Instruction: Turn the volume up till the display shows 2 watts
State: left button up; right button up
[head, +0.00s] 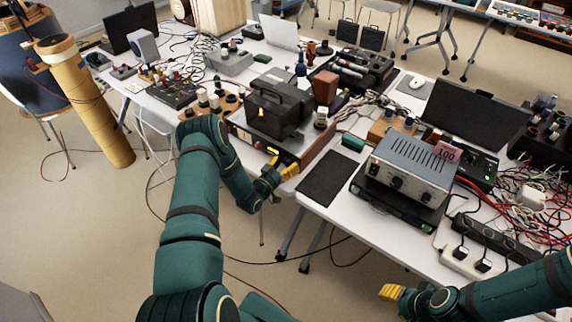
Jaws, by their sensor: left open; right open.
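A low unit with an orange-brown side (318,150) stands on the left table, with a black box (279,107) on top. Its front panel is partly hidden by my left arm, and I cannot read a display on it. My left gripper (284,168), with yellow fingertips, is open right at this front panel; I cannot tell if it touches a knob. A grey metal unit (410,160) with dark front knobs (397,183) stands on the right table. A pink label with dark marks (447,150) is at its upper right. My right gripper (391,292) is open, low in front of the right table.
A dark flat pad (328,178) lies left of the grey unit. Power strips (470,262) and tangled cables (500,200) crowd the right table. A black panel (474,118) stands behind. A cardboard tube (88,100) leans at far left. Cables hang down to the floor.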

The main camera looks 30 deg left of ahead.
pick_arm(q)
jog(key=shift+w, duration=0.1)
grip_shut()
dwell(0.4)
jog(key=m+b, duration=0.2)
jog(key=m, duration=0.1)
jog(key=shift+d+f, duration=0.1)
jog(key=shift+f, duration=0.05)
jog(key=m+b, duration=0.3)
jog(key=m, duration=0.1)
jog(key=shift+b, duration=0.4)
jog(key=shift+m+b, duration=1.15)
jog(key=shift+m, duration=0.65)
